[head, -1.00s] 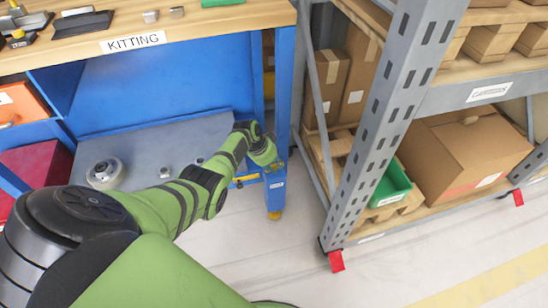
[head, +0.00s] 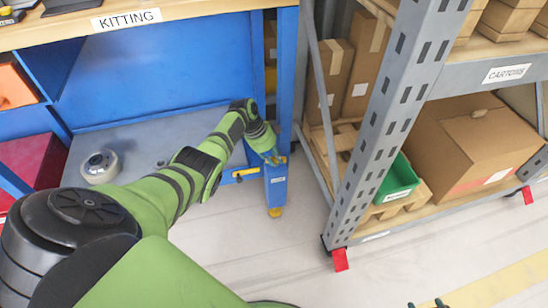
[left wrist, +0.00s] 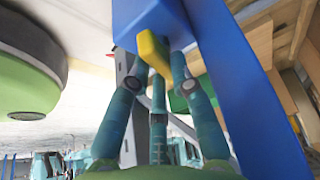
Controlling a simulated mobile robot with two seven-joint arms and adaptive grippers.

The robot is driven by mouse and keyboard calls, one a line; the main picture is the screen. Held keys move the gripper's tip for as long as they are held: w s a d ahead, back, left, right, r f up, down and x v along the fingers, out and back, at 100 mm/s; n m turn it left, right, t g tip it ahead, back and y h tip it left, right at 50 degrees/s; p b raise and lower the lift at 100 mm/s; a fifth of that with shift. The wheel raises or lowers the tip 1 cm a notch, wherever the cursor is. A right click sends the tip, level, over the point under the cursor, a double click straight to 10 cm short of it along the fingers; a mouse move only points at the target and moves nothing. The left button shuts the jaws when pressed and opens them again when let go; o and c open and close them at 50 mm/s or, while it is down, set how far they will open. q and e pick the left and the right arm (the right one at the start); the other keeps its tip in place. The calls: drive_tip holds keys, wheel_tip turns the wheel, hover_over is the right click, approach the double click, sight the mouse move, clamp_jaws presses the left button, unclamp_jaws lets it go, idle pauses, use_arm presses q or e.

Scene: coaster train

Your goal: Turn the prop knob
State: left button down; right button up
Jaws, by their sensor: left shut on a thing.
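A yellow knob (left wrist: 153,52) sits on a blue post in the left wrist view. My left gripper (head: 273,158) is at the blue leg under the right end of the kitting bench. In the left wrist view its teal fingers (left wrist: 157,85) are closed around the knob, with the tips against or right beside it. In the head view the gripper mostly hides the knob, and only a little yellow shows. My right gripper is at most a sliver at the bottom edge of the head view, too cut off to read.
The kitting bench (head: 200,17) is above my left arm, with a grey lower shelf (head: 140,140) holding a round part (head: 101,167). A grey rack upright (head: 385,130) stands to the right, with a green bin (head: 398,182) and a carton (head: 475,145). The floor between is clear.

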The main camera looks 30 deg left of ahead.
drive_tip(key=shift+w+a+r, duration=0.2)
drive_tip(key=shift+w+r, duration=0.15)
drive_tip(key=shift+w, duration=0.1)
use_arm(q)
drive_tip(key=c, duration=1.1)
unclamp_jaws()
drive_tip(key=v, duration=1.2)
